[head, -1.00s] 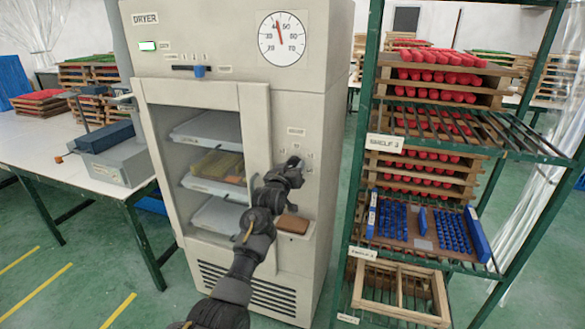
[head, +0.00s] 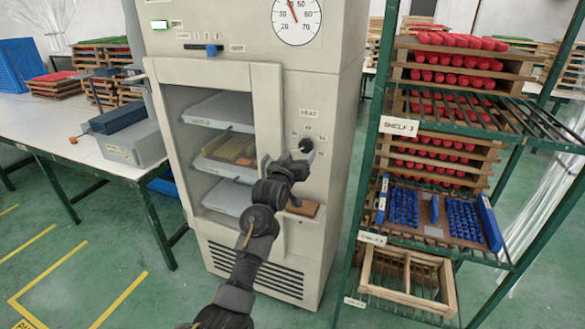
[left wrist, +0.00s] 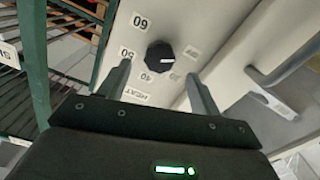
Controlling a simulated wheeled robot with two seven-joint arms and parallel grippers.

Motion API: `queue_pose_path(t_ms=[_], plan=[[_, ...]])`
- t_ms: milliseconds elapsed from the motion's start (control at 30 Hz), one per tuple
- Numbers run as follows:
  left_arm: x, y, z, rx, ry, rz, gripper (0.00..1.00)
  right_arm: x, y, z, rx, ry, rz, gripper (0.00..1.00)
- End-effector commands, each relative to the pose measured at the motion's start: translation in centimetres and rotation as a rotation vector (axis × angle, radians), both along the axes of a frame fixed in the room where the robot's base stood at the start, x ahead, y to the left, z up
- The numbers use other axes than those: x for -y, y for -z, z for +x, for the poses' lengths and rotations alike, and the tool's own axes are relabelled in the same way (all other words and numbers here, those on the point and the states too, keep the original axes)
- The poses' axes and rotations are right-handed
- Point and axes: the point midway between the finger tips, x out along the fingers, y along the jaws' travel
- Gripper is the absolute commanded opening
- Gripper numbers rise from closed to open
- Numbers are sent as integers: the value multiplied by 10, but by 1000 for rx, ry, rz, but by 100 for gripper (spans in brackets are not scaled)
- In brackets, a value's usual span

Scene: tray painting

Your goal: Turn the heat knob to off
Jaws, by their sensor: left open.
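The heat knob (head: 306,145) is a dark round dial on the dryer's (head: 345,130) front panel, below the HEAT label. The left wrist view shows the black knob (left wrist: 160,57) with a white mark pointing right, toward a small label (left wrist: 192,52) too blurred to read. Labels for 40, 50 and 60 surround it. My left gripper (left wrist: 158,70) is open, its fingers apart on either side of the knob in that view. I cannot tell whether they touch it. In the head view, my left gripper (head: 300,160) is just below the knob. My right gripper is not visible.
The dryer has a glass door with trays inside, a blue slider (head: 211,50) and a round gauge (head: 296,15). A brown block (head: 302,208) sits on a ledge below the gripper. A green shelf rack (head: 375,125) stands close to the right, a white table (head: 60,130) to the left.

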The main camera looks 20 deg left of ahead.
Motion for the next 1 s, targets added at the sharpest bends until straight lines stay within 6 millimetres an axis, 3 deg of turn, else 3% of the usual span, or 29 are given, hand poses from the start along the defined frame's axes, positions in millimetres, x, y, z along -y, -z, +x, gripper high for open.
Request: queue_pose_path(t_ms=[200, 400, 933, 1000], plan=[[-2, 2, -35, 1, 0, 0, 64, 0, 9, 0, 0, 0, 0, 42], [-3, 1, -50, 0, 0, 0, 64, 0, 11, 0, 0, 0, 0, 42], [-4, -3, -52, 17, -2, 15, 64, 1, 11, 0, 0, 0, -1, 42], [-2, 9, -45, 18, -2, 37, 64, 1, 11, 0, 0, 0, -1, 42]])
